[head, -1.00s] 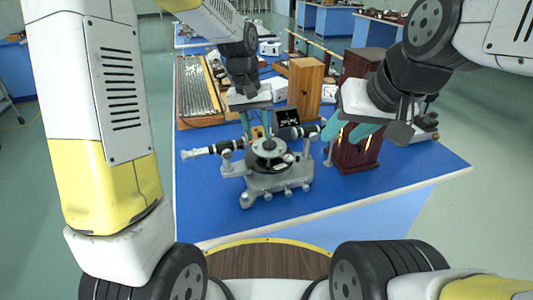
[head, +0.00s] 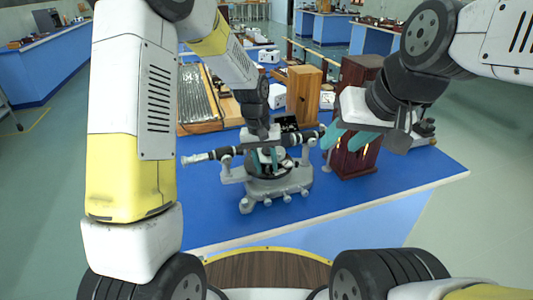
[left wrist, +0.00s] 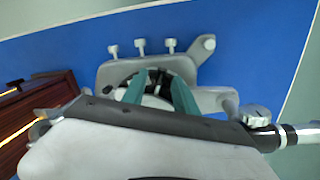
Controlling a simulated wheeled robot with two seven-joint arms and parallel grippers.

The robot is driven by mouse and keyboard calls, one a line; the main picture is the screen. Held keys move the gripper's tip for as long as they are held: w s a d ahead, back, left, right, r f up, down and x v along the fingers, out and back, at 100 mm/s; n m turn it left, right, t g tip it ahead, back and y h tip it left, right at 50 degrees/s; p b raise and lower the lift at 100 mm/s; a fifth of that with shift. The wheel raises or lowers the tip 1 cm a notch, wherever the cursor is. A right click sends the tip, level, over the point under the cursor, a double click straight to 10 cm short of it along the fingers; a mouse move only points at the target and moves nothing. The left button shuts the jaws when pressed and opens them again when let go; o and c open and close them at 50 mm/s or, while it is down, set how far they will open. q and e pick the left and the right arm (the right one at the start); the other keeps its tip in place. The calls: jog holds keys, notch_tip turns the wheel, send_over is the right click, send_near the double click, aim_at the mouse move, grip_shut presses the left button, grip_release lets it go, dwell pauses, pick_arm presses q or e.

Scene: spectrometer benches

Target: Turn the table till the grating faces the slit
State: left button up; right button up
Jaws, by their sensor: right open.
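The spectrometer (head: 278,187) stands on the blue bench, with its round dark table in the middle and black tubes on both sides. In the left wrist view its grey base (left wrist: 215,100) shows beyond the fingers. My left gripper (head: 265,158) points down over the table. In the left wrist view its teal fingers (left wrist: 158,82) stand apart, with a small dark and pale part between them; whether they touch it I cannot tell. The grating and slit are too small or hidden to make out. My right gripper (head: 344,141) is open and empty, right of the spectrometer.
A dark red wooden cabinet (head: 355,160) stands close right of the spectrometer, below my right gripper. A lighter wooden box (head: 304,98) and a ribbed panel (head: 198,95) stand behind. The blue bench top (head: 390,185) is clear at the front right.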

pick_arm(q)
grip_shut()
dwell(1.4)
